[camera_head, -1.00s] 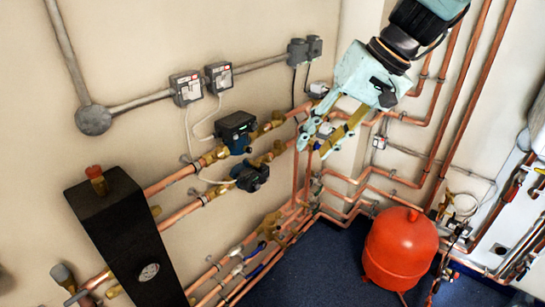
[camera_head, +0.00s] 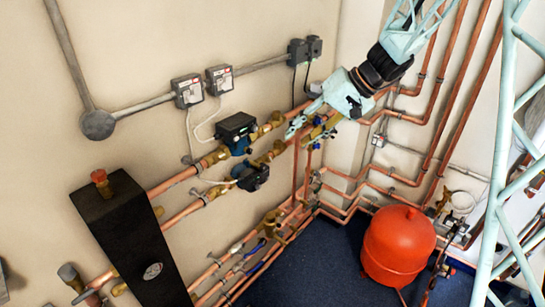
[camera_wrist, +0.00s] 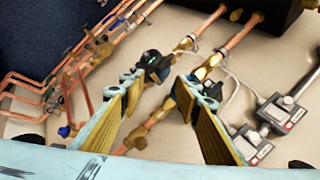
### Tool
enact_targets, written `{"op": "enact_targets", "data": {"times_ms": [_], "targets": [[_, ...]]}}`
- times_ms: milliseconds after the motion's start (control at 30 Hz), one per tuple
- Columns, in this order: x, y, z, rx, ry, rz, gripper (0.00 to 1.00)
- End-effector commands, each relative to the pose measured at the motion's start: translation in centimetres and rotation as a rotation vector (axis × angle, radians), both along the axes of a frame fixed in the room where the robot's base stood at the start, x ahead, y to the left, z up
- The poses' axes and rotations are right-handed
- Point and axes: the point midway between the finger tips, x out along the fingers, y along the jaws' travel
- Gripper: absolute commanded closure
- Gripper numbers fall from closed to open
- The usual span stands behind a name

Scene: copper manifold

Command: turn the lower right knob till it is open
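My gripper (camera_head: 297,132) is in front of the right part of the copper manifold, by the brass valves right of the two pumps. In the wrist view its two fingers (camera_wrist: 165,88) are wide apart with nothing between them, so it is open. A small blue knob (camera_wrist: 66,131) shows left of the fingers in the wrist view. Blue parts (camera_head: 330,133) also show beside the gripper in the head view. I cannot tell which knob is the lower right one. The gripper hides part of the valves, and no contact is clear.
The upper pump (camera_head: 236,127) and lower pump (camera_head: 251,176) sit on the pipes left of the gripper. A black box with a gauge (camera_head: 122,235) stands at the left. A red tank (camera_head: 398,246) is on the blue floor, and copper pipes line the right wall.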

Motion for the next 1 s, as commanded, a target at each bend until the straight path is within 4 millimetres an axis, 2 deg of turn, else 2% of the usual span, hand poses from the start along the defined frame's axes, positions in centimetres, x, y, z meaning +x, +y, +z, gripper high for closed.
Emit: {"op": "enact_targets", "data": {"times_ms": [600,800,1000], "targets": [[9.4,0.0,-7.2,0.093,-0.026,-0.040,0.70],[12.0,-0.2,-9.8,0.117,-0.039,-0.055,0.70],[13.6,-0.4,-11.6,0.132,-0.047,-0.068,0.70]]}}
